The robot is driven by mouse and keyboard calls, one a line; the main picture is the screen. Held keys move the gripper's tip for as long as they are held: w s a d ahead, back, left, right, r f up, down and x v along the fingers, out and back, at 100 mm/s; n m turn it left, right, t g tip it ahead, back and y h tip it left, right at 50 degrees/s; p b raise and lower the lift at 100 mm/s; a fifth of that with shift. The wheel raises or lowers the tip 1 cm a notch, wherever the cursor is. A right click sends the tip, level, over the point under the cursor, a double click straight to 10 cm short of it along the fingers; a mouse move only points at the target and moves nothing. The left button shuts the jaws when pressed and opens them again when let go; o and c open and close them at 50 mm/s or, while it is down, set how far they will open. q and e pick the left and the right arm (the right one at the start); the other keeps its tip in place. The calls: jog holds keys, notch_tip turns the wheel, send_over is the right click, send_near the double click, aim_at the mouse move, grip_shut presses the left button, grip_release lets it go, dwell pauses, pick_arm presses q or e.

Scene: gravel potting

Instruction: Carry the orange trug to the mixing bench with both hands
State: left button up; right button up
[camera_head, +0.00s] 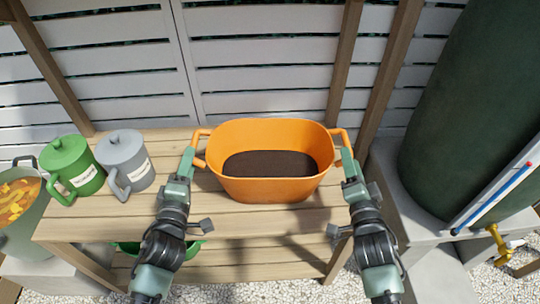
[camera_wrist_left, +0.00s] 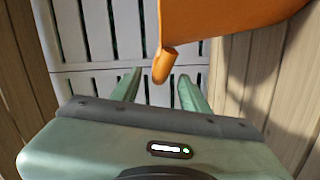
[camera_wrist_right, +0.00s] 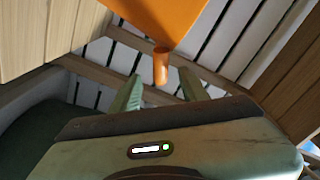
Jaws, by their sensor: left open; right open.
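The orange trug (camera_head: 272,190) stands upright on a slatted wooden shelf and holds dark soil (camera_head: 270,164). It has a loop handle at each side. My left gripper (camera_head: 187,163) is at the left handle (camera_head: 200,134); in the left wrist view the handle end (camera_wrist_left: 164,64) lies between the open fingers (camera_wrist_left: 158,88). My right gripper (camera_head: 350,163) is at the right handle (camera_head: 341,135); in the right wrist view the handle (camera_wrist_right: 161,66) lies between the open fingers (camera_wrist_right: 160,90). Neither gripper is closed on a handle. I cannot identify the mixing bench.
A green jug (camera_head: 72,166) and a grey jug (camera_head: 124,161) stand left of the trug on the wooden shelf (camera_head: 250,222). A pot with orange and yellow contents (camera_head: 22,225) is at far left. A dark green barrel (camera_head: 470,110) with a brass tap (camera_head: 499,243) is at right.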

aim_at(195, 143)
pick_arm(q)
jog(key=shift+s+r, duration=0.1)
pick_arm(e)
jog(key=shift+s+r, duration=0.1)
pick_arm(q)
jog(key=shift+w+d, duration=0.15)
jog(key=shift+w, duration=3.8)
pick_arm(e)
jog(key=shift+w, duration=3.95)
pick_arm(q)
grip_shut()
pick_arm(e)
grip_shut()
pick_arm(q)
jog(key=shift+f, duration=0.2)
